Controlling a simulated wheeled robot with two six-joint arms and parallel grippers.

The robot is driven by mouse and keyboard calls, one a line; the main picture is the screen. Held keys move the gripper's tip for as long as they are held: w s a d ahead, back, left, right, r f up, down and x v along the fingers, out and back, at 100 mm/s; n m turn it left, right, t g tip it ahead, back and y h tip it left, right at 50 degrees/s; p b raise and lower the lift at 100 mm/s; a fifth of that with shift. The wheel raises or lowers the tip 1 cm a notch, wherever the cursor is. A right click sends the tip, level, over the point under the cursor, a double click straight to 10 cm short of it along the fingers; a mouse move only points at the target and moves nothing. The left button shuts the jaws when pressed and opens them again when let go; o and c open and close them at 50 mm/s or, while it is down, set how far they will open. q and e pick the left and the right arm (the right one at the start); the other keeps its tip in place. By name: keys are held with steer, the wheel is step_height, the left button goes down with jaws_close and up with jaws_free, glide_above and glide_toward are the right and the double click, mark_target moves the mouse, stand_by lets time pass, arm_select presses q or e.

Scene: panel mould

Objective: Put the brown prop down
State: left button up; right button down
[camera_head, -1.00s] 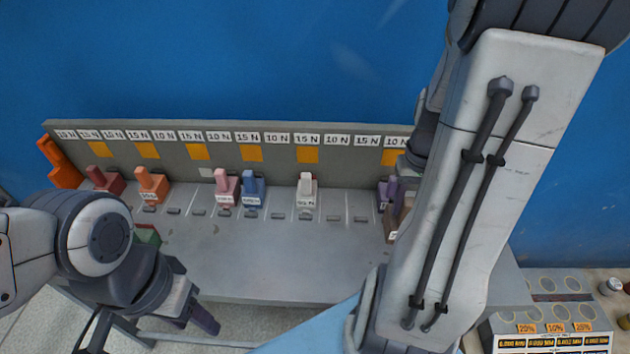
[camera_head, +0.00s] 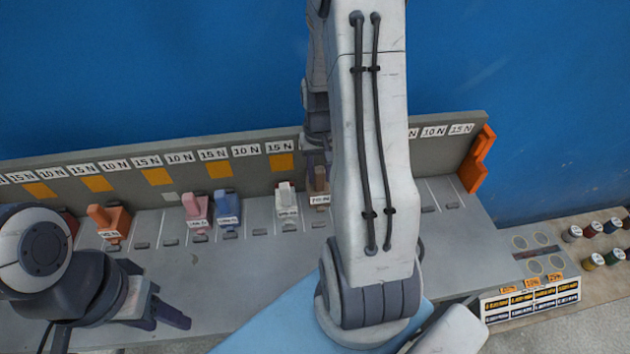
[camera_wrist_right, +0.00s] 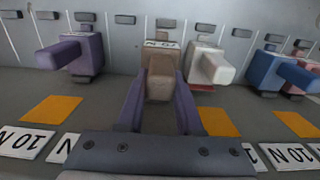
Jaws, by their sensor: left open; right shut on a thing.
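The brown prop (camera_head: 320,183) is upright over the grey ledge, just right of the white prop (camera_head: 287,198) in the head view. My right gripper (camera_wrist_right: 159,98) is shut on the brown prop (camera_wrist_right: 160,72), one finger on each side, in the right wrist view. There the white prop (camera_wrist_right: 208,63) is close on its right, and the purple prop (camera_wrist_right: 72,52) is further off to its left. I cannot tell whether its base touches the ledge. In the head view my right arm hides the purple prop. My left gripper (camera_head: 168,315) is open and empty near the ledge's front edge.
A blue prop (camera_head: 227,210), a pink prop (camera_head: 196,211) and an orange prop (camera_head: 109,224) stand further left on the grey ledge (camera_head: 215,265). A labelled back panel (camera_head: 440,147) runs behind them. An orange bracket (camera_head: 476,160) is at the right end. Several small jars stand at right.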

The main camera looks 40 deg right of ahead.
steer(key=shift+w+a+f, duration=0.15)
steer(key=shift+w+f, duration=0.25)
steer(key=shift+w, duration=0.15)
steer(key=shift+f+p, duration=0.35)
steer(key=shift+f, duration=1.6)
steer(key=shift+f, duration=0.15)
steer(key=c, duration=0.6)
jaws_free()
steer(key=shift+o, duration=0.2)
step_height(320, 180, up, 12)
steer(key=b, duration=0.1)
